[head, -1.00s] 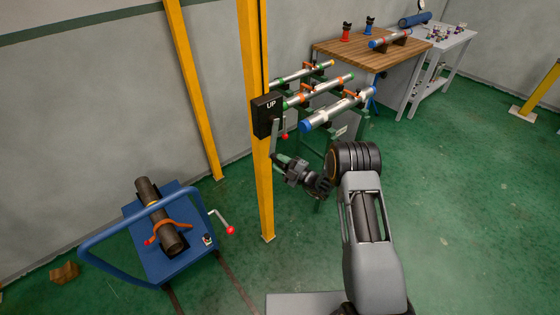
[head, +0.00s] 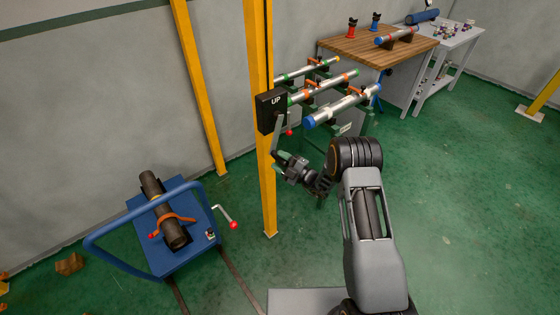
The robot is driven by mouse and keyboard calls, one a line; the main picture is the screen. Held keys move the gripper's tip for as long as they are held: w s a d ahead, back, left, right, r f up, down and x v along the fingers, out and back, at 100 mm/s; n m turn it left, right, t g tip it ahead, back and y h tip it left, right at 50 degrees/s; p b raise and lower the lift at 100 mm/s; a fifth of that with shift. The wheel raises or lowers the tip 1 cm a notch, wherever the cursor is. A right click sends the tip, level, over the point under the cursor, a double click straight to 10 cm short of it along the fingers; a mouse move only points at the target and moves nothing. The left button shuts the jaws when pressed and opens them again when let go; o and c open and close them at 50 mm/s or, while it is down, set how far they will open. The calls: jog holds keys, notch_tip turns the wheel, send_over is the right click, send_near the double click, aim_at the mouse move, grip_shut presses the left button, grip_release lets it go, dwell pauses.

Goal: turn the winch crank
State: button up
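The winch is a black box marked UP (head: 271,110) on a yellow post. Its grey crank arm (head: 277,138) hangs down from the box. A red knob (head: 289,132) shows just right of the crank arm. My gripper (head: 279,157) is at the crank's lower end, with its dark body reaching back to the right. Greenish parts show at its tip. The crank's handle is mostly hidden there, and I cannot tell whether the fingers are closed on it.
A blue cart (head: 188,258) holding a dark pipe (head: 164,209) stands at lower left, with a red-knobbed crank (head: 229,218) beside it. A rack of clamped pipes (head: 343,105) is behind my arm. A wooden workbench (head: 368,48) stands farther back. Green floor is open at right.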

jog(key=shift+o, duration=0.8)
jog(key=shift+d, duration=0.1)
jog(key=shift+d, duration=0.25)
jog(key=b+v, duration=0.2)
jog(key=v, duration=1.1)
jog(key=shift+s, duration=0.2)
jog(key=shift+d, duration=0.1)
